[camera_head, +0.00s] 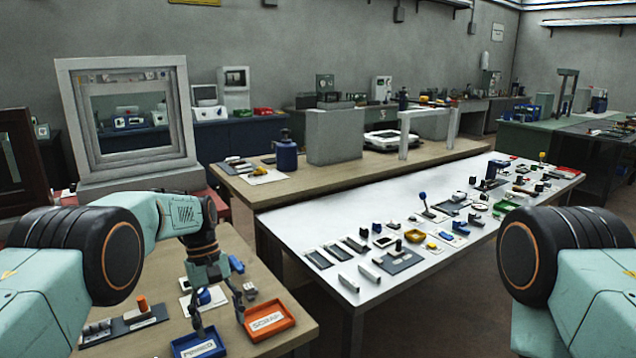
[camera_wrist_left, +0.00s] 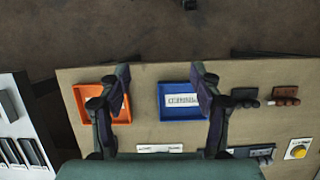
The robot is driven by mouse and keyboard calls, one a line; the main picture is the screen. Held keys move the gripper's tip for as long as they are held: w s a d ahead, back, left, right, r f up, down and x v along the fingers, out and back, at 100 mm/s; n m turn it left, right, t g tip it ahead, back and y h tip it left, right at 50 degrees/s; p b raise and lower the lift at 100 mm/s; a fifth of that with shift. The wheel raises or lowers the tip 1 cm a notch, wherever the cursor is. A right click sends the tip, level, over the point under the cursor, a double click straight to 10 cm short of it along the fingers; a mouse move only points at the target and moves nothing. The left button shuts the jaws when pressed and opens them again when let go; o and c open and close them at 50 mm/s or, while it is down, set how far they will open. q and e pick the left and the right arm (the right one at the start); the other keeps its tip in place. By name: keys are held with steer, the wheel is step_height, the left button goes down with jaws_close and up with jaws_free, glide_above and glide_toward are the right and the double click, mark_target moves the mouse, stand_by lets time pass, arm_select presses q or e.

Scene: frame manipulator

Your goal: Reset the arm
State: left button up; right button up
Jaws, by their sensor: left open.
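My left arm comes in from the left and bends down over the wooden table. My left gripper (camera_head: 217,312) points downward with its two dark fingers apart, above the blue tray (camera_head: 198,344) and the orange tray (camera_head: 268,321). There the orange tray (camera_wrist_left: 83,108) lies by the left finger and the blue tray (camera_wrist_left: 172,116) by the right finger. My right arm shows at the right edge, but its gripper is out of view.
The wooden table (camera_head: 290,340) also holds a dark board with an orange piece (camera_head: 140,312). A white table (camera_head: 300,225) with several small parts stands to the right. A grey frame (camera_head: 128,175) stands behind my left arm. Brown floor shows between the right table and my right arm.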

arm_select(q)
steer(key=s+a+b+x, duration=0.2)
steer(key=a+x, duration=0.1)
steer(key=x, duration=1.3)
steer(key=s+a+f+m+b, duration=0.1)
steer(key=s+f, duration=0.3)
steer(key=s, duration=0.4)
steer(key=s+a+f+m+t+y+b, duration=0.1)
steer(key=s+f+b, duration=0.1)
steer(key=s+f, duration=0.3)
steer(key=s+a+f+m+t+y+b, duration=0.1)
steer(key=s+f, duration=0.4)
steer(key=s, duration=0.6)
steer(key=shift+s+m+b, duration=0.3)
steer(key=shift+m+b, duration=0.25)
steer(key=shift+m, duration=0.05)
steer(key=shift+m+t, duration=0.6)
steer(key=shift+m, duration=0.2)
steer(key=s+r, duration=0.1)
steer(key=s, duration=0.2)
steer(key=s+r+b, duration=0.1)
steer(key=s, duration=0.2)
steer(key=s+r, duration=0.1)
steer(key=s, duration=0.3)
steer(key=shift+d+b, duration=0.2)
steer(key=shift+b, duration=0.15)
steer(key=shift+s+r, duration=0.1)
steer(key=shift+a, duration=0.1)
